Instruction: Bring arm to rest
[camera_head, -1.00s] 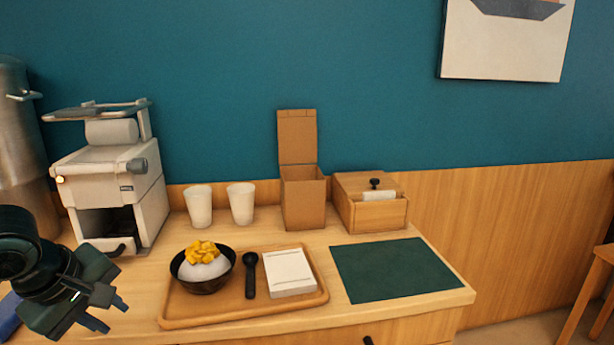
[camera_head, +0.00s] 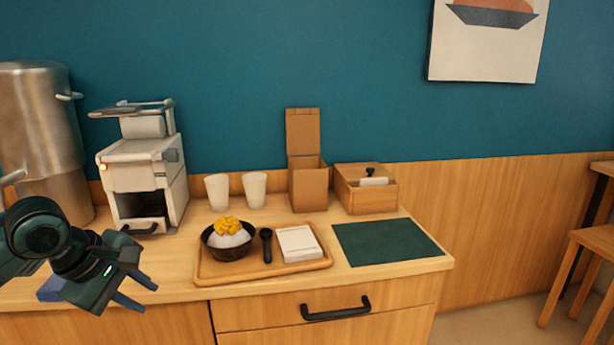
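My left gripper (camera_head: 138,290) is at the lower left of the head view, in front of the counter's front edge. Its two fingers are spread apart with nothing between them. It is to the left of the wooden tray (camera_head: 212,275) and apart from it. On the tray stands a black bowl (camera_head: 228,252) with a white mound and yellow topping (camera_head: 228,226). A black spoon (camera_head: 267,246) and a white card or box (camera_head: 298,244) lie beside the bowl. My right gripper is out of view.
A white machine (camera_head: 145,180) and a steel urn (camera_head: 45,130) stand at the back left. Two white cups (camera_head: 217,192), an open brown carton (camera_head: 308,187) and a wooden box (camera_head: 367,196) stand behind the tray. A green mat (camera_head: 386,242) lies bare at right. A drawer handle (camera_head: 336,309) sticks out in front.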

